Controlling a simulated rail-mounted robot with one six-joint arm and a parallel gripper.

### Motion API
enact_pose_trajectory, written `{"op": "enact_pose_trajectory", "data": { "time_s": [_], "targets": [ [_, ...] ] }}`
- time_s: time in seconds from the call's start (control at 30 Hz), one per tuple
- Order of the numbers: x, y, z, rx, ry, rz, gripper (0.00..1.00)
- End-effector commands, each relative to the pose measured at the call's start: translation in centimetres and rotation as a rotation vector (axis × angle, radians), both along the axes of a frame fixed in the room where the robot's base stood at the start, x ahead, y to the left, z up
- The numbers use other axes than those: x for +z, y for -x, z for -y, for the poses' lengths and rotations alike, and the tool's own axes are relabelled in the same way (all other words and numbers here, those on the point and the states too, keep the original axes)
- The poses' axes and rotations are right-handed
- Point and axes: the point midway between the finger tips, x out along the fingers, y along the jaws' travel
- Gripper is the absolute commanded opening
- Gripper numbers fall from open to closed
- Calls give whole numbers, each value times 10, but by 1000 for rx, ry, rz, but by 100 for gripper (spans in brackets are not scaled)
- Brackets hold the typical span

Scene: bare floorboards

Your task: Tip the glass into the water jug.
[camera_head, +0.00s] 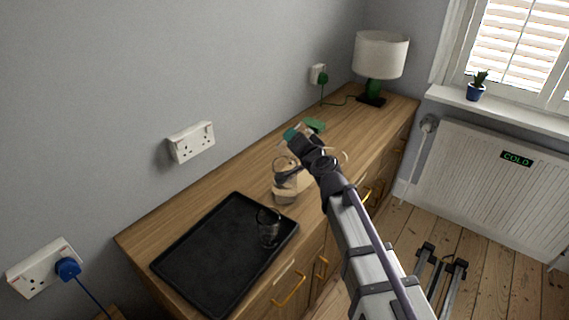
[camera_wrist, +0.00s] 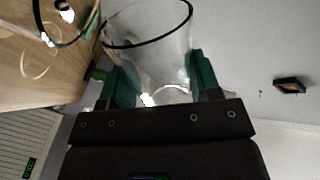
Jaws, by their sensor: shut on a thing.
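My gripper (camera_wrist: 155,80) is shut on a clear glass (camera_wrist: 160,30) with a dark rim, its green pads (camera_wrist: 203,70) on either side. In the wrist view the glass's mouth points away from my palm; I cannot tell its exact tilt or whether it holds water. In the head view my gripper (camera_head: 297,138) is over the sideboard and hides most of the held glass. A clear vessel with a dark rim, seemingly the water jug (camera_head: 286,182), stands below and beside it, partly covered by my arm. A dark rim, perhaps the jug's, shows at the wrist view's upper left.
A black tray (camera_head: 200,268) lies at the near end of the wooden sideboard (camera_head: 345,130), with another clear glass (camera_head: 269,238) on it. A lamp (camera_head: 380,55) stands at the far end. Sockets (camera_head: 192,142) line the wall.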

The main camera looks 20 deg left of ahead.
Motion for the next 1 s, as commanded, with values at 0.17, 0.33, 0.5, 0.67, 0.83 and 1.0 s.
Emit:
{"op": "enact_pose_trajectory", "data": {
  "time_s": [0.17, 0.33, 0.5, 0.67, 0.83, 1.0],
  "targets": [
    [2, 5, -5, 0, 77, 81, 25],
    [3, 8, -8, 0, 133, 138, 25],
    [-4, -7, 7, -1, -107, -108, 25],
    [-4, -7, 7, 0, -125, -126, 25],
    [-12, -14, 13, 0, -245, -248, 25],
    [-15, -23, 23, 0, -491, -500, 25]
  ]
}}
